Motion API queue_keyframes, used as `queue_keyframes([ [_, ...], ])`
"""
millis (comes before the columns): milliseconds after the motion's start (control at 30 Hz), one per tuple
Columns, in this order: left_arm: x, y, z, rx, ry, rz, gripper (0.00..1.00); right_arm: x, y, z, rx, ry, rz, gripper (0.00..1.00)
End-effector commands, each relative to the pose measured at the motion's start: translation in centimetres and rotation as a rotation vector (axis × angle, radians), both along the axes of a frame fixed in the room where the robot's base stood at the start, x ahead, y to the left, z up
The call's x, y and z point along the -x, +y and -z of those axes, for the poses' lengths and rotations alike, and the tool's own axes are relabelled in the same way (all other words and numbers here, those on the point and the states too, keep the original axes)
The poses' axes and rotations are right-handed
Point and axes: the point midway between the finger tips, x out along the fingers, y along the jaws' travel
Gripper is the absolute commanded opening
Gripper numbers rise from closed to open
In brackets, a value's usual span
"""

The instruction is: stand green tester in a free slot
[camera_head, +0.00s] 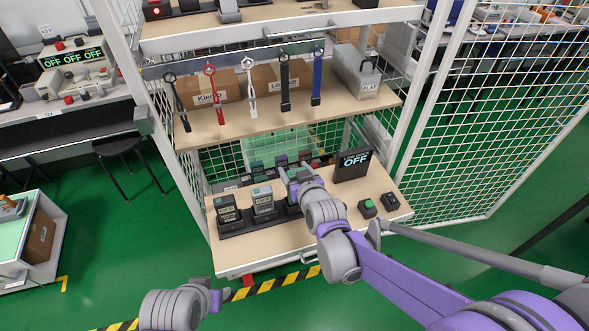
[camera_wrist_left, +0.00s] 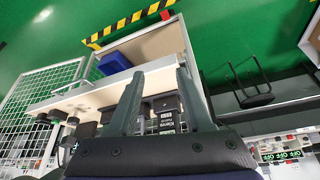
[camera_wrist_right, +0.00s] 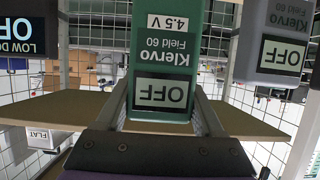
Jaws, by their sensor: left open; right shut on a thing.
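My right gripper (camera_head: 292,180) is shut on the green tester (camera_wrist_right: 165,55), which reads "Klervo Field 60", "4.5 V" and "OFF" upside down in the right wrist view. The gripper is over the right part of the dark rack (camera_head: 232,234) on the lower shelf, right of the grey tester (camera_head: 263,200). A dark tester (camera_head: 228,208) stands at the rack's left. My gripper mostly hides the green tester in the head view, and I cannot tell whether its foot touches the rack. My left gripper (camera_head: 217,298) is open and empty, low in front of the shelf.
A black display (camera_head: 352,166) reading "OFF" stands at the lower shelf's right, behind two button boxes (camera_head: 367,208). Small dark and coloured items (camera_head: 257,168) line the back. The shelf above (camera_head: 300,118) has hanging tools and boxes. Wire mesh (camera_head: 490,120) is at the right.

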Motion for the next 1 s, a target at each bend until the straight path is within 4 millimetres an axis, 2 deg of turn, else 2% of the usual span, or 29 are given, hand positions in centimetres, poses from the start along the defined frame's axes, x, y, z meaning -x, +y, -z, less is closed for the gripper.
queue_keyframes([
  [1000, 0.0, 0.0, 2.2, 0.0, 0.007, 0.0, 0.5, 0.0, 0.0, 2.6, 0.0, 0.0, 0.0, 0.06],
])
